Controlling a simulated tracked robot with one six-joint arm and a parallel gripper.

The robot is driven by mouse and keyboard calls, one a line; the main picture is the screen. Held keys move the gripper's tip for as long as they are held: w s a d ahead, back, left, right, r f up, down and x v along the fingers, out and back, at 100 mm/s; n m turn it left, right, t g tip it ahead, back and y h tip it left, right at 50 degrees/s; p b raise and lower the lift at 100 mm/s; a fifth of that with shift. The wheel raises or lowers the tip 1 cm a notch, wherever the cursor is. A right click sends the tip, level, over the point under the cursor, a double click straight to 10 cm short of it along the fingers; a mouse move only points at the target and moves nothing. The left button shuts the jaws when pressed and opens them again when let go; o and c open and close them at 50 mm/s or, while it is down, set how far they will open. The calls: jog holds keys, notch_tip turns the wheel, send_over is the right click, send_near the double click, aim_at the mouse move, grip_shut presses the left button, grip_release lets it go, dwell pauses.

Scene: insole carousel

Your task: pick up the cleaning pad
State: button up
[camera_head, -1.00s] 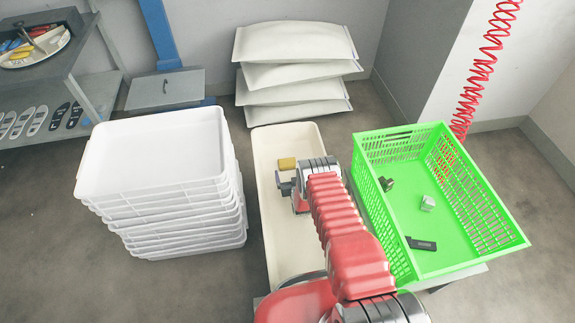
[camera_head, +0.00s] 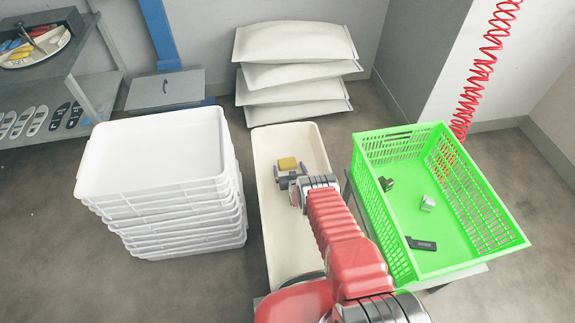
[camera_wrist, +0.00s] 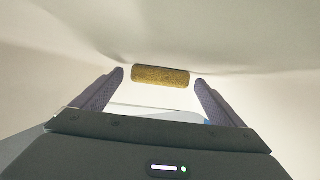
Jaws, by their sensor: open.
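The cleaning pad (camera_head: 288,163) is a small yellow block lying in the long cream tray (camera_head: 267,215), towards its far end. In the wrist view the pad (camera_wrist: 160,76) lies crosswise, ahead of and between the two fingertips. My gripper (camera_head: 291,174) is open and empty, low over the tray just on the near side of the pad. In the wrist view its two dark fingers (camera_wrist: 158,82) stand apart, one towards each end of the pad. I cannot tell whether a finger touches it.
A green crate (camera_head: 392,133) with a few small items stands right of the tray. A stack of white trays (camera_head: 150,158) stands to the left. White sacks (camera_head: 295,42) are piled behind. The tray's walls rise around the pad.

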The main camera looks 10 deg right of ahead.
jog(key=shift+c, duration=0.2)
dwell(0.4)
jog(key=c, duration=1.2)
jog(key=shift+w+r, duration=0.1)
jog(key=shift+r, duration=0.05)
notch_tip(320, 180, up, 10)
dwell(0.3)
dwell(0.6)
